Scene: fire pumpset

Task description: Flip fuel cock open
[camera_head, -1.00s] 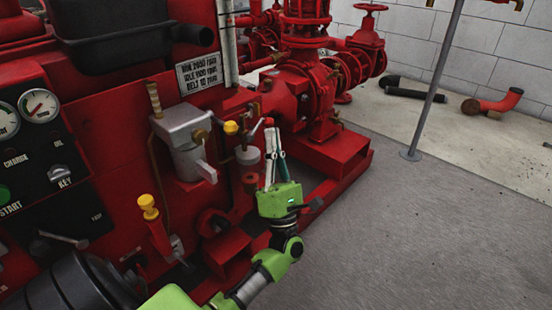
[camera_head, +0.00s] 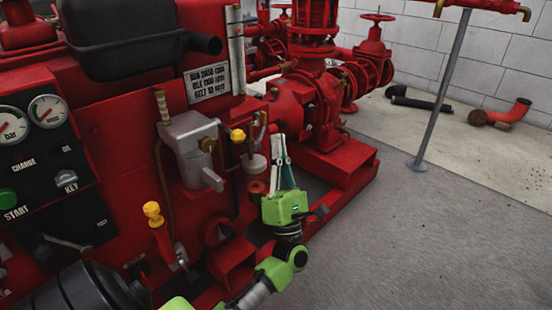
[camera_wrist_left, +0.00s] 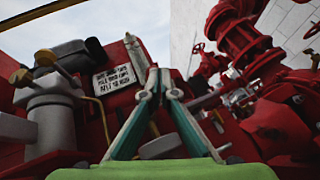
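A small upright lever (camera_head: 261,126) stands on the red engine's side, above a pale round cup (camera_head: 254,164). It looks like the fuel cock, but I cannot tell for sure. A yellow knob (camera_head: 238,135) is just left of it. My left gripper (camera_head: 277,136) is just right of the lever, fingers pointing up, apparently apart from it. In the left wrist view, the fingertips (camera_wrist_left: 159,72) come together nearly touching, with nothing visible between them. The fingers hide part of the engine side behind them. My right gripper is not in view.
A grey filter housing (camera_head: 188,146) with a protruding lever sits left of the cup. A second yellow knob (camera_head: 152,209) is lower left. A red pump with pipes (camera_head: 300,105) stands behind the gripper. The grey floor (camera_head: 420,240) to the right is clear around a thin post (camera_head: 441,95).

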